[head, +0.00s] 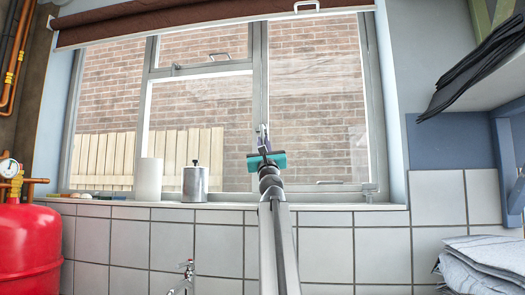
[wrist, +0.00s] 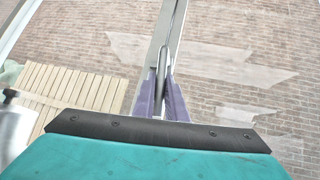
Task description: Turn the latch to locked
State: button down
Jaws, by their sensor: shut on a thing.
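A grey metal latch handle (wrist: 164,58) stands along the window's middle upright in the wrist view. It points roughly along the upright, and its lower part is hidden between the fingers. My gripper (wrist: 163,80) has its purple fingers closed on the handle, one on each side. In the head view my gripper (head: 263,137) is at the middle upright of the window (head: 257,100), in front of the glass. There the latch is too small and covered to make out, and I cannot tell whether it is locked.
A white roll (head: 148,180) and a metal canister (head: 196,183) stand on the sill left of my arm. A tap (head: 187,272) is below. A red tank (head: 30,250) is at the left, a shelf (head: 485,75) and folded cloth (head: 485,264) at the right.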

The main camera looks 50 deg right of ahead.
jog(key=shift+w+f, duration=0.1)
dwell(0.5)
jog(key=c, duration=1.8)
grip_release()
jog(key=shift+a, duration=0.15)
jog(key=v, duration=1.3)
jog(key=shift+f, duration=0.25)
jog(key=shift+a, duration=0.2)
